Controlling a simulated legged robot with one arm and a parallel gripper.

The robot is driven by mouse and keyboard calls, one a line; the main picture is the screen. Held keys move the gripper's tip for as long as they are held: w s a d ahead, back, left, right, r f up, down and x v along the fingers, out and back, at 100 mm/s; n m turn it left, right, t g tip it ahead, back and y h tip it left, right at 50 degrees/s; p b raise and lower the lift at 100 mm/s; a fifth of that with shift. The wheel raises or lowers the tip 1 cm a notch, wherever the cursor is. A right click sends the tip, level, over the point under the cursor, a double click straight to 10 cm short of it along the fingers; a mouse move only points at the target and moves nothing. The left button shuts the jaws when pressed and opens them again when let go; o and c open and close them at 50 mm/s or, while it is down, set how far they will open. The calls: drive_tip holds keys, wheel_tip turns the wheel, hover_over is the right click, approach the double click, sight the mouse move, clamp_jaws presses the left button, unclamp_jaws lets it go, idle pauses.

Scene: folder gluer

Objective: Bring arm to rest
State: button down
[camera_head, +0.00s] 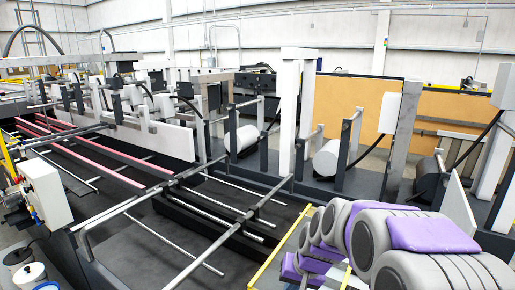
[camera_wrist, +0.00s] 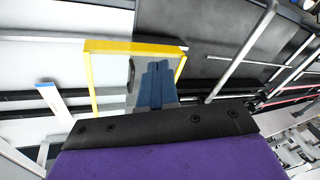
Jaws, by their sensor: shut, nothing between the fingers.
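My arm, in purple and grey links, shows at the lower right of the head view, bent, with its near links close to the camera. I cannot make out my gripper's fingers in that view. In the wrist view my gripper (camera_wrist: 156,72) shows as two blue-grey fingers lying side by side, shut and empty. They stick out from a black plate with screws on a purple body. Behind the fingers is a yellow-edged frame (camera_wrist: 92,80); I cannot tell whether they touch it.
The folder gluer fills the left and middle of the head view, with metal rods, red rails (camera_head: 92,153) and grey uprights (camera_head: 292,112). White rollers (camera_head: 326,158) stand along its far side. A white box (camera_head: 45,192) is at left. A tan panel (camera_head: 350,108) stands behind.

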drive_tip(key=s+d+g+h+b, duration=0.1)
drive_tip(key=s+d+g, duration=0.1)
drive_tip(key=s, duration=1.4)
drive_tip(key=s+d+f+n+g+h+b, duration=0.1)
drive_tip(key=s+d+g, duration=0.1)
drive_tip(key=s, duration=1.5)
drive_tip(key=shift+d+f+n+h+b, duration=0.15)
drive_tip(key=shift+d+n+h+b, duration=0.2)
drive_tip(key=shift+d, duration=0.45)
